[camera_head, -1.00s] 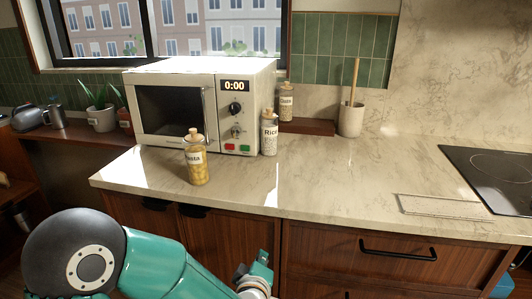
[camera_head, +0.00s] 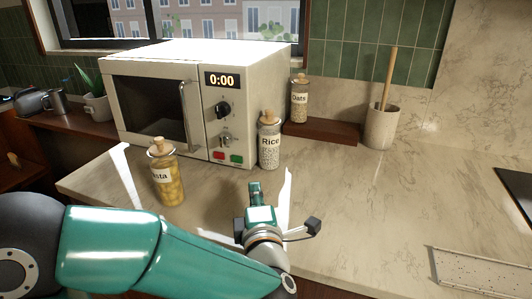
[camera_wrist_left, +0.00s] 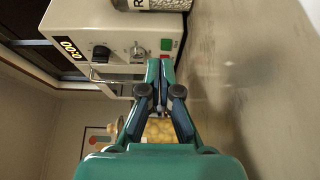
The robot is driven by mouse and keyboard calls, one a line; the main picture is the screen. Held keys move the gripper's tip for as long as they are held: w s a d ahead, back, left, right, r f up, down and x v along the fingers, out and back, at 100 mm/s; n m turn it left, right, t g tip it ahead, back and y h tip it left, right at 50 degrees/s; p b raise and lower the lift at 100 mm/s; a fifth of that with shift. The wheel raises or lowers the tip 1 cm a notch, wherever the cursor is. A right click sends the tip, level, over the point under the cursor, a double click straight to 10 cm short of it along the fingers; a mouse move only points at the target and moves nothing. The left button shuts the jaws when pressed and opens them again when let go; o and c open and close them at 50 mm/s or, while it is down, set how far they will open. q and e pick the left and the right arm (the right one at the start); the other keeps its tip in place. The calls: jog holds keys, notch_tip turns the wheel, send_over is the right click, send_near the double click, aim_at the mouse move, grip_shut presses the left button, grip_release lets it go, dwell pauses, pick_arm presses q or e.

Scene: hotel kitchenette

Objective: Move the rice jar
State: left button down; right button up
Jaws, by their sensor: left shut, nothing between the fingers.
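The rice jar (camera_head: 269,145), clear glass with a wooden stopper and white grains, stands upright on the counter beside the microwave's right front corner. It also shows, cut off, at the top of the left wrist view (camera_wrist_left: 158,4). My left gripper (camera_head: 255,189) is over the counter in front of the rice jar, pointing toward it. Its fingers (camera_wrist_left: 160,66) are together and empty. A gap shows between it and the jar. My right gripper is not in view.
A pasta jar (camera_head: 165,175) stands left of my gripper, in front of the white microwave (camera_head: 150,100). An oats jar (camera_head: 299,98) sits on a dark wooden riser (camera_head: 325,133). A utensil crock (camera_head: 381,127) stands to its right. The counter (camera_head: 365,205) right of my gripper is bare.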

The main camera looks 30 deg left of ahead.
aim_at(259, 150)
pick_arm(q)
jog(key=shift+w+a, duration=0.2)
jog(key=shift+w, duration=0.2)
jog(key=p+x, duration=0.1)
jog(key=x, duration=0.8)
jog(key=shift+s+a, duration=0.15)
jog(key=shift+a, duration=0.1)
jog(key=w+p, duration=0.1)
jog(key=w, duration=0.1)
jog(key=shift+w+d, duration=0.15)
jog(key=shift+w, duration=0.8)
